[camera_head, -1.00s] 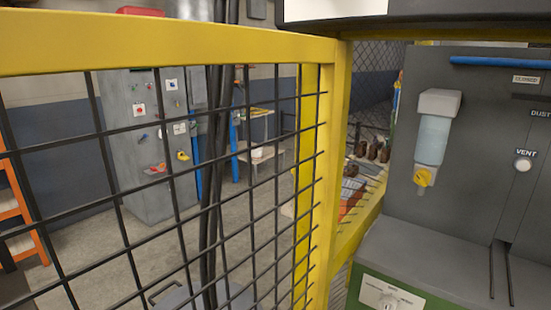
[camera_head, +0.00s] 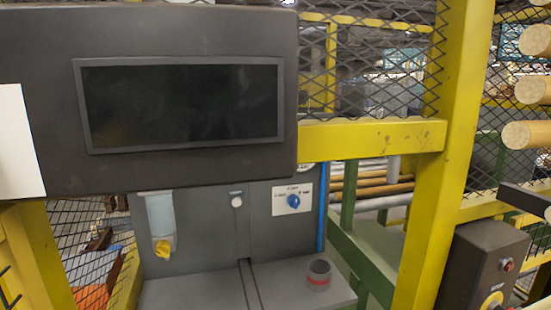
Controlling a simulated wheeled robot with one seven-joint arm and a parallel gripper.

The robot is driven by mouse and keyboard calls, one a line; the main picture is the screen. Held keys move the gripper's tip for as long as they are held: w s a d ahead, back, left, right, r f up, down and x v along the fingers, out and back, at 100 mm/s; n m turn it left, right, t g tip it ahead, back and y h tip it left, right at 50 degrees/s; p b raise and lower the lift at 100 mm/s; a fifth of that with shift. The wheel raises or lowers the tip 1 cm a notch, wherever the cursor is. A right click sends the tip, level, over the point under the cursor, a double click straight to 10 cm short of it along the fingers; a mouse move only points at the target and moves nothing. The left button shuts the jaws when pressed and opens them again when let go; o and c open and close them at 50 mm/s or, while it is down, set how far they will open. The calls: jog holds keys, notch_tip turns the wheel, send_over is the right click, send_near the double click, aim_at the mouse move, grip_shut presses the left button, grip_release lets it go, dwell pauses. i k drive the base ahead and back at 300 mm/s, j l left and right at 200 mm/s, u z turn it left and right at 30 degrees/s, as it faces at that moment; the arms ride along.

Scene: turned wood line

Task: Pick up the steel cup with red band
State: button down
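The steel cup with red band (camera_head: 319,272) is a small grey cylinder with a red band around its lower part. It stands upright on the right part of the grey machine ledge (camera_head: 190,293), low in the head view and right of the middle. My gripper is not in the head view, so I cannot see where it is relative to the cup.
A dark monitor box (camera_head: 180,105) hangs above the ledge. A yellow post (camera_head: 425,200) stands right of the cup, with a control box (camera_head: 484,266) beyond it. A clear bottle with a yellow knob (camera_head: 161,218) is mounted at the ledge's left.

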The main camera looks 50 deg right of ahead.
aim_at(319, 272)
jog(key=z, duration=1.2)
jog(key=k+l, duration=0.3)
jog(key=l, duration=0.15)
jog(key=k+l+u, duration=0.1)
jog(key=k+l, duration=0.2)
jog(key=l, duration=0.2)
